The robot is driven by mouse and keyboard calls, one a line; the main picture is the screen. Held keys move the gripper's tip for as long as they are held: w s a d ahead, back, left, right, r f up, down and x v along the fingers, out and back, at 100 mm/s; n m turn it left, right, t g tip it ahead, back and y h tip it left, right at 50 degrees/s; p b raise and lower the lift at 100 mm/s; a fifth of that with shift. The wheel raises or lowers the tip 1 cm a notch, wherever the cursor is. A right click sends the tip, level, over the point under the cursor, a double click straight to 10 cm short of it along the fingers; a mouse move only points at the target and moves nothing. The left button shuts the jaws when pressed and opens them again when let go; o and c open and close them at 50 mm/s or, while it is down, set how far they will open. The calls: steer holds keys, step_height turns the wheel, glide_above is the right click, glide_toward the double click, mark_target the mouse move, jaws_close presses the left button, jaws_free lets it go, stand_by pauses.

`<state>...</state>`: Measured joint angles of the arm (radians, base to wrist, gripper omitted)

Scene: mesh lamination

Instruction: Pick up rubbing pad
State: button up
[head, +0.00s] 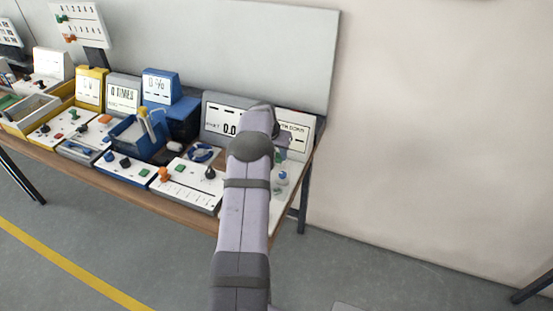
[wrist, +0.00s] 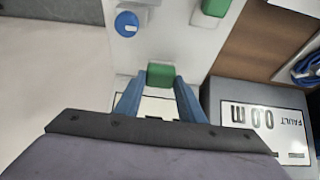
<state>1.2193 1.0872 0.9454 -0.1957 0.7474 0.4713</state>
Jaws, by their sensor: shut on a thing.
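In the wrist view my gripper (wrist: 160,88) has two blue fingers closed on a small green block, which I take to be the rubbing pad (wrist: 160,74). The pad sits between the fingertips, over or close to a white panel (wrist: 177,40); I cannot tell whether it touches the panel. In the head view my arm reaches over the right end of the workbench and hides the gripper and the pad.
A blue knob (wrist: 126,23) and another green part (wrist: 215,7) are on the white panel. A grey display box reading 0.0 m (wrist: 262,120) stands close at the right. Several control boxes and a blue bin (head: 137,137) crowd the bench (head: 180,208) to the left.

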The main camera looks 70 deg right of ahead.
step_height(320, 180, up, 8)
steer(key=shift+r+b, duration=0.1)
steer(key=shift+b, duration=1)
steer(key=o, duration=0.4)
steer(key=shift+c, duration=1.2)
steer(key=shift+w+d+p+v, duration=0.4)
steer(key=shift+w+p+v, duration=0.75)
steer(key=shift+v, duration=3.2)
steer(key=s+a+f+p, duration=0.1)
steer(key=s+a+f, duration=0.2)
steer(key=a+f, duration=0.7)
steer(key=shift+s+p, duration=0.35)
steer(key=shift+p, duration=0.05)
